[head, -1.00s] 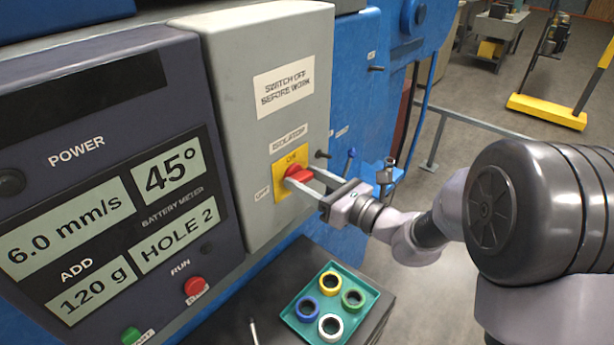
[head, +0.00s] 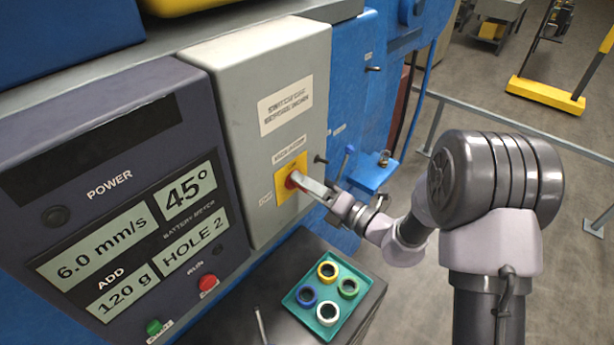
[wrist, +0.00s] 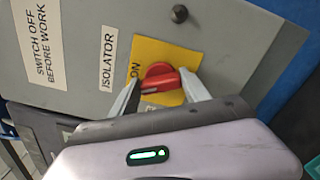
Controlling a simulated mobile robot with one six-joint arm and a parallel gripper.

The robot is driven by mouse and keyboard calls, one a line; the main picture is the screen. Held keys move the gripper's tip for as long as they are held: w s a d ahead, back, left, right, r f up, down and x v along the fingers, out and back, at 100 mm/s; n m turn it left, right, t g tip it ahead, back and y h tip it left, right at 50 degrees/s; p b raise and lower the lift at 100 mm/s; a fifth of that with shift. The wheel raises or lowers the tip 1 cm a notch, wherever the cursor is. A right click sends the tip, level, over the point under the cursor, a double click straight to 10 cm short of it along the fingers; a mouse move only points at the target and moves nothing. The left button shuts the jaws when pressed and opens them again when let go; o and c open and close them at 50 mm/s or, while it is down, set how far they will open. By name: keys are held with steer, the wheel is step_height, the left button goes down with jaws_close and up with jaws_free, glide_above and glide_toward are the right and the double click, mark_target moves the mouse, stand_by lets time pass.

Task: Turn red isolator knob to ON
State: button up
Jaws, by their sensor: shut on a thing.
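The red isolator knob (head: 290,181) sits on a yellow plate (head: 283,190) on the grey isolator box (head: 250,110). My gripper (head: 303,183) is shut on the knob. In the wrist view, my gripper's fingers (wrist: 161,90) stand on either side of the knob (wrist: 160,79). The ON mark (wrist: 134,70) shows at the plate's left edge there. The knob's bar lies roughly across the picture, its pale-marked end at the left, a little below ON. The OFF mark is hidden in the wrist view.
A dark control panel (head: 120,200) adjoins the box on the left. Dark pegs stick out right of the knob, and a small blue shelf (head: 372,172) lies beyond. Below, a teal tray (head: 345,310) holds several coloured rings.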

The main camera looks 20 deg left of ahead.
steer(key=m+p, duration=0.4)
steer(key=m, duration=0.1)
steer(key=shift+m, duration=0.3)
steer(key=shift+f, duration=0.1)
stand_by(0.4)
steer(key=o, duration=1.4)
steer(key=b+v, duration=0.3)
steer(key=v, duration=1.4)
steer(key=shift+d+b, duration=0.25)
steer(key=shift+b, duration=0.1)
